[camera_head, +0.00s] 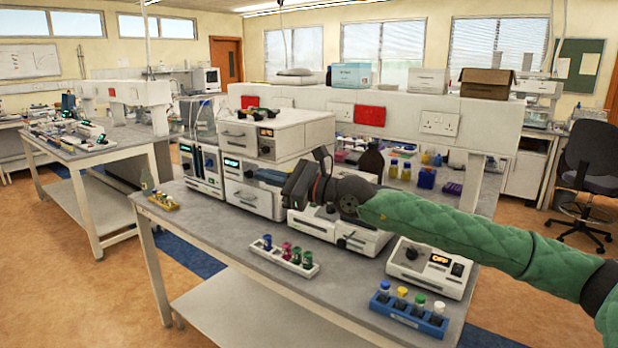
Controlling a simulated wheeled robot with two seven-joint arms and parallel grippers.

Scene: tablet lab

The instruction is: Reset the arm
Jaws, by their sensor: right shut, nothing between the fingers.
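My right arm comes in from the right in a green padded sleeve (440,222) and reaches left over the lab bench (215,205). My right gripper (298,180) is dark grey and hangs in front of the white instruments at the back of the bench. It is shut and holds nothing. Its fingertips are small and dark against the instruments. My left gripper is not in view.
A white rack with coloured tubes (283,257) and a blue rack with capped vials (408,314) stand at the bench front. A white device with an orange display (430,266) sits under my arm. A yellow rack (163,201) stands at the left end.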

